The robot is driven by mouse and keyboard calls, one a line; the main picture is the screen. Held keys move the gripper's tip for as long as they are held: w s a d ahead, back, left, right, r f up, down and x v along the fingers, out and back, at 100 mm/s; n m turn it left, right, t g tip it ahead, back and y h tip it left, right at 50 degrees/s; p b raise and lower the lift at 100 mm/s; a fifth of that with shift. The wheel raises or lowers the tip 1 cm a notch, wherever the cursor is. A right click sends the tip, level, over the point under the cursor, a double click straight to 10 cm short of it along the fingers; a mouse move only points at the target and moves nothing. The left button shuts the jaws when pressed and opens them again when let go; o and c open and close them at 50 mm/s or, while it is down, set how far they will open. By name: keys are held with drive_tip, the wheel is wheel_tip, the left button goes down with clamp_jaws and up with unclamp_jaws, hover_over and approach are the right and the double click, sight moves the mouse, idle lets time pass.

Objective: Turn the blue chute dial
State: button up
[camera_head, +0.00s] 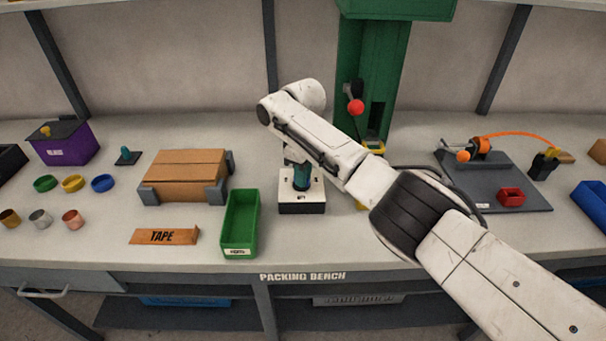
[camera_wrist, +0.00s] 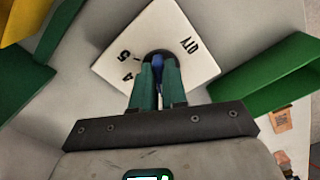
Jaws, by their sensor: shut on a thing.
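The blue dial (camera_wrist: 158,62) stands on a small box with a white top (camera_head: 291,198), near the middle of the bench. The white top also shows in the wrist view (camera_wrist: 127,46), with "QTY" and other black marks around the dial. My gripper (camera_head: 301,184) points down over the box. Its teal fingers are shut on the dial, one on each side, in the wrist view (camera_wrist: 158,76). Only a narrow strip of blue shows between them. The fingers hide the rest of the dial and its pointer. My arm hides part of the bench to the right.
A green open bin (camera_head: 240,224) stands close left of the dial box. A wooden crate (camera_head: 186,172) sits farther left. Behind is a green chute (camera_head: 372,70) with a red-knobbed lever (camera_head: 355,106). A grey board (camera_head: 495,185) lies at right.

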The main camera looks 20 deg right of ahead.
clamp_jaws()
drive_tip(key=shift+m, duration=0.3)
drive_tip(key=shift+a+r+m+p, duration=0.1)
drive_tip(key=shift+m+p, duration=0.35)
drive_tip(key=shift+m, duration=0.45)
drive_tip(key=m, duration=0.5)
drive_tip(key=shift+a+p, duration=0.1)
drive_tip(key=shift+p, duration=0.25)
drive_tip(key=shift+m, duration=0.3)
drive_tip(key=o, duration=0.6)
unclamp_jaws()
wheel_tip(320, 180, up, 11)
drive_tip(key=shift+f, duration=0.2)
